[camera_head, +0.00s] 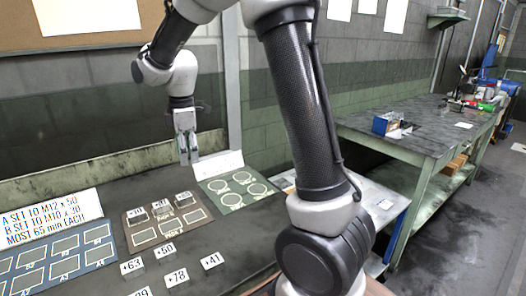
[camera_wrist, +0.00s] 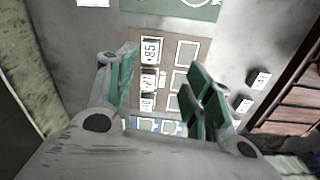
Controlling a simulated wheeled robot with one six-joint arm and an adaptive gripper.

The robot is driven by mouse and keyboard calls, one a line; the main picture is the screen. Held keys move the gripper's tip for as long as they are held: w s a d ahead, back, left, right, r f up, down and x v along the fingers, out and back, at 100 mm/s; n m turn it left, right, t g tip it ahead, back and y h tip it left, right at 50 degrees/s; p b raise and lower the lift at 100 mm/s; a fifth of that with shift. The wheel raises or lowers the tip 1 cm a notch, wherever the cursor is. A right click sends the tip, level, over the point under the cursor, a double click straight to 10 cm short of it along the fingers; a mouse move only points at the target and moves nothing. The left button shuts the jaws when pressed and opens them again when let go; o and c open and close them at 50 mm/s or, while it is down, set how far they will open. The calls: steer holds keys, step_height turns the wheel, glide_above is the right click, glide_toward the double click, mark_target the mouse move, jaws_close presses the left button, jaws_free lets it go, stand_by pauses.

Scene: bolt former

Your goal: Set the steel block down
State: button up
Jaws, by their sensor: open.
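My gripper (camera_head: 188,160) is open above the far part of the bench; it also shows in the wrist view (camera_wrist: 163,65), with nothing between its fingers. Below it is a brown mat (camera_head: 154,226) with outlined spaces. Three small labelled steel blocks stand in its back row: a left one (camera_head: 135,214), a middle one (camera_head: 160,209) and a right one (camera_head: 184,200). In the wrist view the block marked 85 (camera_wrist: 151,49) sits in its outline, apart from the fingers. The front-row outlines are empty. I cannot tell which block the task means.
Loose labelled blocks +63 (camera_head: 131,266), +50 (camera_head: 164,250), +78 (camera_head: 176,277) and +41 (camera_head: 211,261) stand on the bare bench in front. A blue mat (camera_head: 100,255) lies left and a green mat (camera_head: 231,205) with circles lies right. A sign (camera_head: 45,219) stands behind the blue mat.

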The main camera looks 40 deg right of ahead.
steer(key=s+d+r+m+t, duration=0.2)
steer(key=s+d+r+m, duration=0.55)
steer(key=s, duration=0.55)
steer(key=s+d+m+t, duration=0.1)
steer(key=s+d+m, duration=0.1)
steer(key=s+m, duration=0.2)
steer(key=s+d+m, duration=0.3)
steer(key=s+m, duration=0.1)
steer(key=s, duration=0.6)
steer(key=shift+s+r+t, duration=0.15)
steer(key=shift+s+t, duration=0.05)
steer(key=shift+t, duration=0.2)
